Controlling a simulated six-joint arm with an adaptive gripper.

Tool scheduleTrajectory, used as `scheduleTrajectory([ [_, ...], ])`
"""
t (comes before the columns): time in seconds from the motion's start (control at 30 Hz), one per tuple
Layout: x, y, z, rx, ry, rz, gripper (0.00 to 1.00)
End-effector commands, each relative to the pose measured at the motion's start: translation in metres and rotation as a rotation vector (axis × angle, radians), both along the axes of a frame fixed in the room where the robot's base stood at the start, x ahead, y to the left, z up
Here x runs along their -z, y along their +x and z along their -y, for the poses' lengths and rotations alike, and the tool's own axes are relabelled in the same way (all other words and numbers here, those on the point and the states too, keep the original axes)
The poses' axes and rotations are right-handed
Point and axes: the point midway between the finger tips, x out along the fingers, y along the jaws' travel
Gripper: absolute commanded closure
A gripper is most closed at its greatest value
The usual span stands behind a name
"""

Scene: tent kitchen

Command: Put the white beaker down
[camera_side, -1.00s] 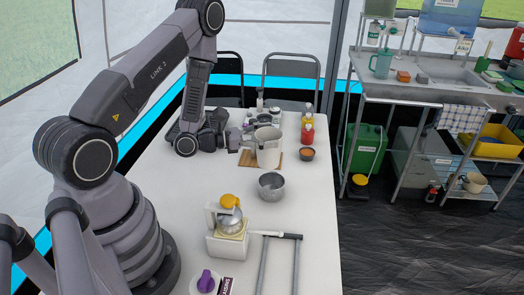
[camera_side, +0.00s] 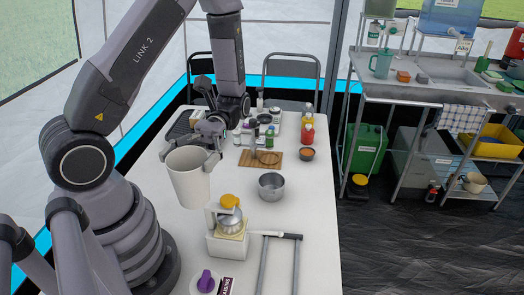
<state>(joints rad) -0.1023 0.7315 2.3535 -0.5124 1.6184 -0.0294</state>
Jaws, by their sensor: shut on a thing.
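The white beaker (camera_side: 189,181) is in my gripper (camera_side: 208,150), upright, on the left side of the table in the side view. My gripper is shut on its far rim or wall; the exact contact is partly hidden by the beaker. The beaker appears raised above the white table (camera_side: 310,215), to the left of and behind the small device with the yellow top. I cannot see the beaker's underside clearly.
A wooden board (camera_side: 262,159) lies behind the metal bowl (camera_side: 271,186). The device with the yellow top (camera_side: 229,225) stands close to the beaker's right.

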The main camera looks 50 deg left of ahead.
Motion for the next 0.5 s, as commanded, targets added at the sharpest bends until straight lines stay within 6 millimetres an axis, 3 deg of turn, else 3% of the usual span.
scheduleTrajectory([
  [0.1,-0.001,-0.027,-0.034,0.321,0.000,-0.001,0.56],
  [0.23,-0.007,-0.043,-0.080,0.674,0.000,-0.001,0.56],
  [0.37,-0.012,-0.036,-0.126,1.031,-0.001,-0.003,0.56],
  [0.5,-0.011,-0.007,-0.165,1.417,-0.005,-0.006,0.56],
])
